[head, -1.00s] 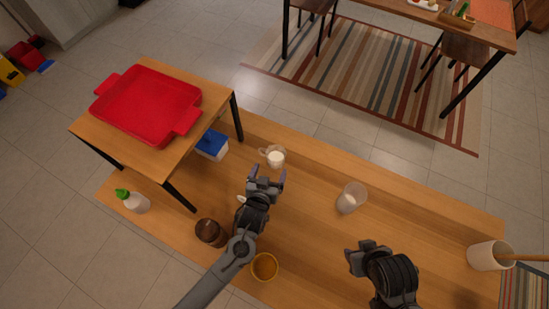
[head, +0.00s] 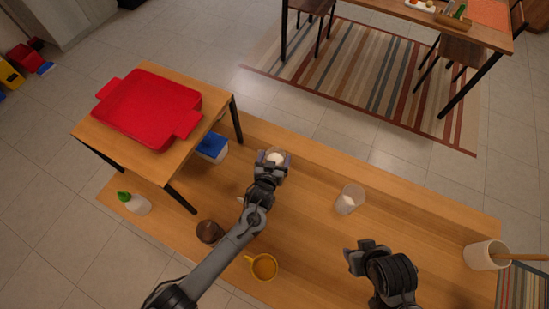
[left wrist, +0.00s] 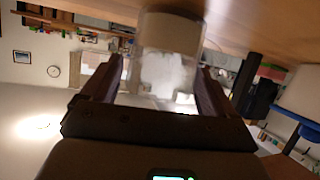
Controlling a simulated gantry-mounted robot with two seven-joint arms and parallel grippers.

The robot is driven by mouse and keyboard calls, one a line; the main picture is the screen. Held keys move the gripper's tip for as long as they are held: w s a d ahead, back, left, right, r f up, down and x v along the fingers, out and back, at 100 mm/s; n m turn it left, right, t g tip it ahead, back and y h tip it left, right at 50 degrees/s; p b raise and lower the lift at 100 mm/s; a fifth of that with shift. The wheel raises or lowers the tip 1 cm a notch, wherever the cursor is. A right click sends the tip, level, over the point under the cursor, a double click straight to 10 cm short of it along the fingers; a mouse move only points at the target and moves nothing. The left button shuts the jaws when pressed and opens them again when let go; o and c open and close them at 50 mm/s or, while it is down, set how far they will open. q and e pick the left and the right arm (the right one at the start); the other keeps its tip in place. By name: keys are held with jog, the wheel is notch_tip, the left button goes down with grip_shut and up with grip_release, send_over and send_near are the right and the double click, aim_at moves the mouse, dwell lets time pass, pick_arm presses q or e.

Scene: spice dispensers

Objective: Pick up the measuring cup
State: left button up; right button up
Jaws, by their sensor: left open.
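The measuring cup, which I take to be the small clear cup with white contents (head: 277,156), stands on the wooden table, near its far edge. My left gripper (head: 273,162) is open, with its fingers on either side of the cup. In the left wrist view the clear cup (left wrist: 170,42) shows between the two spread fingers, with white contents inside. I cannot tell whether either finger touches it. The gripper partly hides the cup in the head view. My right gripper (head: 360,254) is over the table at the lower right, away from the cup; its jaw opening is unclear.
A clear beaker (head: 350,198) stands to the right. A yellow cup (head: 264,267) and a brown jar (head: 208,231) stand nearer. A blue-lidded container (head: 212,147) is left of the cup, beside a raised stand with a red tray (head: 150,106).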

pick_arm(q)
jog(key=shift+x, duration=0.8)
pick_arm(e)
jog(key=shift+d, duration=0.1)
pick_arm(q)
jog(key=c, duration=0.9)
jog(key=shift+o, duration=0.2)
jog(key=shift+r, duration=0.25)
